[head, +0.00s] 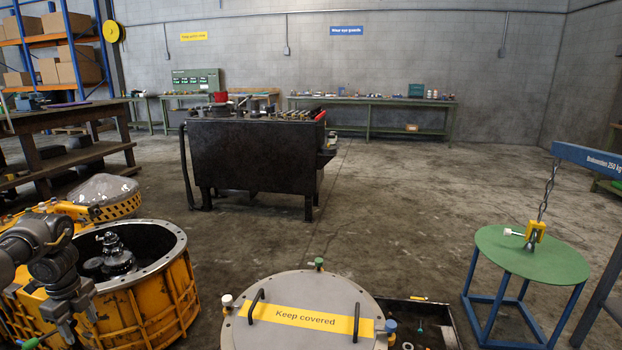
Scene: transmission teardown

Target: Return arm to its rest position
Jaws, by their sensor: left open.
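My left arm comes in from the left edge, and its grey wrist hangs down over the left side of the open yellow transmission housing (165,308). My left gripper (68,328) is low at the lower left, pointing down, open; nothing shows between its fingers, though its tips are small and hard to make out. Inside the housing stands a dark gear stack (117,258), apart from the gripper. My right gripper and right arm are not in view.
A round cover marked "Keep covered" (300,292) stands at the front middle, with a dark tray (452,318) beside it. A green round table (530,258) under a blue hoist arm (590,158) is at right. A black workbench (255,155) stands behind; the floor between is clear.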

